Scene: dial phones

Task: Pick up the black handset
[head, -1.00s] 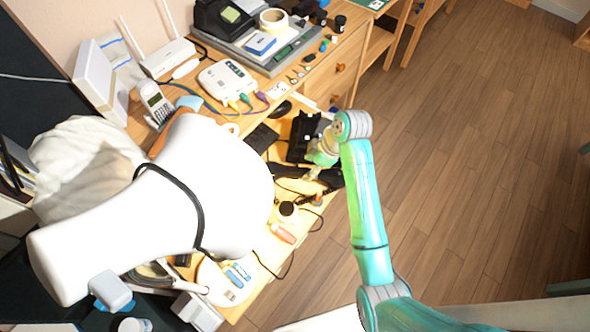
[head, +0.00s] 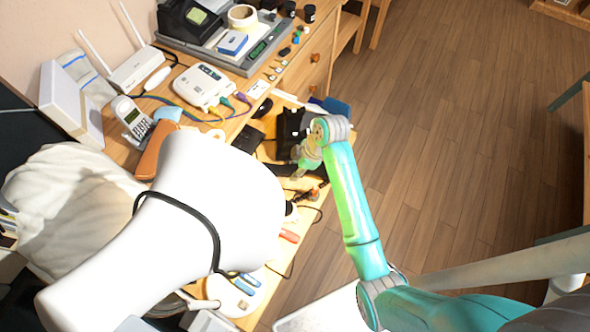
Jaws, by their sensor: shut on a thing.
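The black handset (head: 284,170) is a dark, long shape on the right part of the wooden desk, close below the black phone base (head: 291,124). My gripper (head: 298,174), at the end of my green arm, points down at the handset and is shut on it. The wrist and the gripper's body cover much of the contact. I cannot tell whether the handset is clear of the desk top. A dark cord (head: 312,190) lies close to the gripper.
A large white shape (head: 215,200) blocks part of the desk. A white router (head: 206,86), a cordless phone (head: 132,117) and a grey device with a roll of tape (head: 242,16) stand further back. Wooden floor (head: 450,130) is clear to the right.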

